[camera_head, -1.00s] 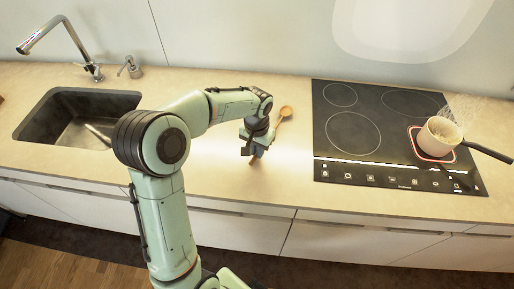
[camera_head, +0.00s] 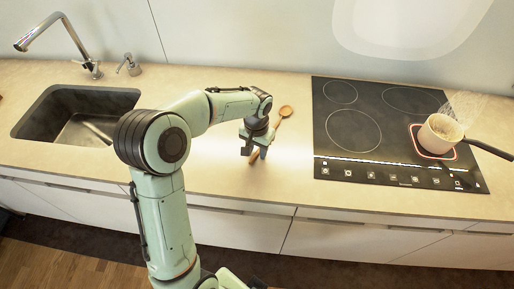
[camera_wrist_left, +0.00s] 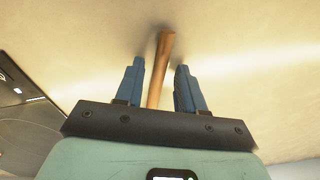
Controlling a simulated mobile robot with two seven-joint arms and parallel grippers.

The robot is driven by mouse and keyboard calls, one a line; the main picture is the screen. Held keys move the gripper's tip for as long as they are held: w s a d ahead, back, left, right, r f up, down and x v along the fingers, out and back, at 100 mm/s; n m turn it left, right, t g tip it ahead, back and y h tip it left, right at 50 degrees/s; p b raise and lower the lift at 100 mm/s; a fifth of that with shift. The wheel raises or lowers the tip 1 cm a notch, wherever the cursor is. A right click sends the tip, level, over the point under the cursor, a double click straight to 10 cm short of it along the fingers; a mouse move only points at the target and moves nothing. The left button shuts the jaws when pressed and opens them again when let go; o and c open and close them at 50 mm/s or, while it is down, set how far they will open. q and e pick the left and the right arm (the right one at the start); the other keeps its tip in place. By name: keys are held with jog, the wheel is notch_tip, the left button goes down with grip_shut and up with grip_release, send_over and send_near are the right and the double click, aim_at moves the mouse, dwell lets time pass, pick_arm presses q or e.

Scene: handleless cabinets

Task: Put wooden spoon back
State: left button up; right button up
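The wooden spoon (camera_head: 284,113) lies on the beige counter, left of the hob, its bowl toward the back and its handle running forward under my left gripper. My left gripper (camera_head: 254,153) points down over the handle. In the left wrist view the spoon's handle (camera_wrist_left: 160,70) shows between the two blue fingers of the left gripper (camera_wrist_left: 156,80), with gaps on both sides. The fingers are open. Whether the fingertips touch the counter cannot be told. My right gripper is not in view.
The black hob (camera_head: 352,132) is to the right, with a steaming pot (camera_head: 438,134) on a glowing red zone, its black handle pointing right. A sink (camera_head: 62,110) and tap (camera_head: 52,36) are at the left. The counter (camera_head: 225,178) around the spoon is clear.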

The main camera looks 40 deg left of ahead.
pick_arm(q)
jog(key=shift+r, duration=0.1)
notch_tip(320, 180, up, 13)
jog(key=p, duration=0.1)
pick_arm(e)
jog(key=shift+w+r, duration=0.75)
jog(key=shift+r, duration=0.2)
pick_arm(q)
jog(key=shift+r, duration=0.1)
